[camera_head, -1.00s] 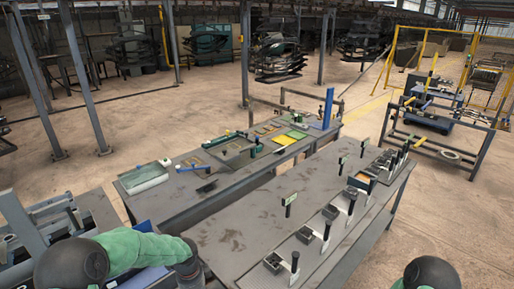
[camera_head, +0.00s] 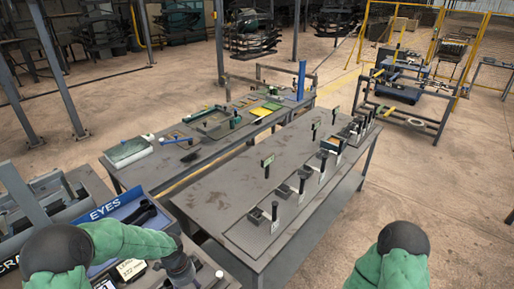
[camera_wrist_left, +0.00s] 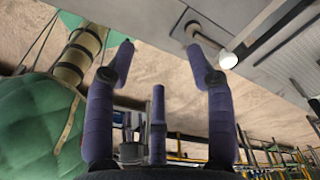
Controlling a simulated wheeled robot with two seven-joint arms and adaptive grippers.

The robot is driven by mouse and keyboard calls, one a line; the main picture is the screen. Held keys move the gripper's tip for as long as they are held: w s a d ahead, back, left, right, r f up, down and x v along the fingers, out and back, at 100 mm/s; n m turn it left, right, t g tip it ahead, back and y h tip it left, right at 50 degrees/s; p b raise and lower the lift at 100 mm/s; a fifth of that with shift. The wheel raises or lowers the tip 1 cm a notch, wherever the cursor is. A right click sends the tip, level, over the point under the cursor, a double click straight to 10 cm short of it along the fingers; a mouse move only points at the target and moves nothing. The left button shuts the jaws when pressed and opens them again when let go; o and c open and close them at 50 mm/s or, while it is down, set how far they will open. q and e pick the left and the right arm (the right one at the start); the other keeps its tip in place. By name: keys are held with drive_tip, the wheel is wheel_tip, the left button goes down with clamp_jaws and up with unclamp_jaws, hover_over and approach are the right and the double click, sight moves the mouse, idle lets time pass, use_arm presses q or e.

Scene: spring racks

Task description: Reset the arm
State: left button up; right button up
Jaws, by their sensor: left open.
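My left arm (camera_head: 120,243), green with a dark shoulder, comes in at the lower left of the head view. Its dark wrist part is near the bottom edge, and its fingers cannot be made out there. In the left wrist view my left gripper (camera_wrist_left: 160,48) is open, with its purple-grey fingers spread and nothing between them. My right arm (camera_head: 395,262) shows only its dark and green upper part at the bottom right of the head view. The right gripper is out of view.
A grey table (camera_head: 215,193) with a row of small bins (camera_head: 283,191) and upright black handles stands ahead. A second table (camera_head: 160,172) with trays and tools is behind it. A blue "EYES" bin (camera_head: 118,208) is close to my left arm. Open floor lies at the right.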

use_arm(q)
drive_tip(key=s+d+f+n+h, duration=0.2)
drive_tip(key=s+d+f+n, duration=0.4)
drive_tip(key=s+f+n, duration=0.3)
drive_tip(key=s+d+f+n+h, duration=0.1)
drive_tip(key=s+d+f+n, duration=0.5)
drive_tip(key=s+n, duration=0.5)
wheel_tip(320, 180, down, 13)
drive_tip(key=w+d+m+b, duration=0.1)
drive_tip(key=m+b, duration=0.1)
drive_tip(key=b, duration=1.3)
drive_tip(key=shift+w+m+t, duration=0.3)
drive_tip(key=shift+w, duration=0.05)
use_arm(e)
wheel_tip(320, 180, down, 15)
drive_tip(key=shift+s+r, duration=0.15)
use_arm(q)
drive_tip(key=shift+c, duration=0.2)
use_arm(e)
drive_tip(key=shift+c, duration=0.2)
